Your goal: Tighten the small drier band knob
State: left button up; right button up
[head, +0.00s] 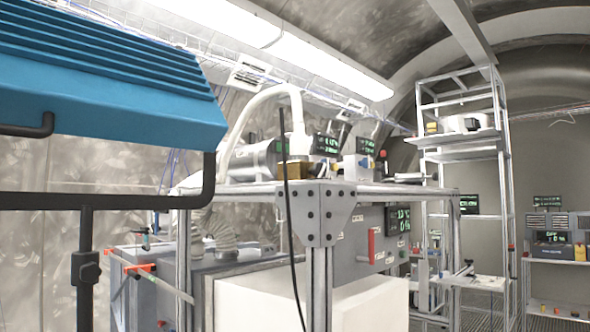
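Neither of my grippers shows in the head view. I cannot make out a small drier band knob for certain. A grey cylinder (258,160) lies on top of an aluminium-profile frame (318,215), with a thick white hose (243,115) arching over it. I cannot tell whether this cylinder is the drier. Small devices with green-lit displays (326,145) stand to its right. A red handle (371,245) is on the grey panel below.
A large blue ribbed housing (110,85) on a black tubular stand (85,260) fills the near left. A black cable (288,220) hangs in front of the frame. A tall shelf rack (505,170) and a bench with instruments (550,258) stand at right.

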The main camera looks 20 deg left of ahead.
aim_at(318, 170)
jog(key=i+l+u, duration=0.15)
jog(key=u, duration=1.35)
jog(key=i+l+u, duration=0.1)
jog(key=l+u, duration=0.85)
jog(key=l, duration=0.2)
jog(key=k+l+u, duration=0.15)
jog(key=l+u, duration=0.35)
jog(key=k+l, duration=0.15)
jog(key=l, duration=0.25)
jog(key=k+l+u, duration=0.15)
jog(key=l, duration=0.25)
jog(key=k+l, duration=0.1)
jog(key=l, duration=0.3)
jog(key=k+l+u, duration=0.15)
jog(key=l, duration=0.25)
jog(key=k+l, duration=0.2)
jog(key=l, duration=0.2)
jog(key=k+l, duration=0.15)
jog(key=l, duration=0.15)
jog(key=k+l, duration=0.1)
jog(key=l, duration=0.2)
jog(key=k+l, duration=0.15)
jog(key=l, duration=0.15)
jog(key=u, duration=0.05)
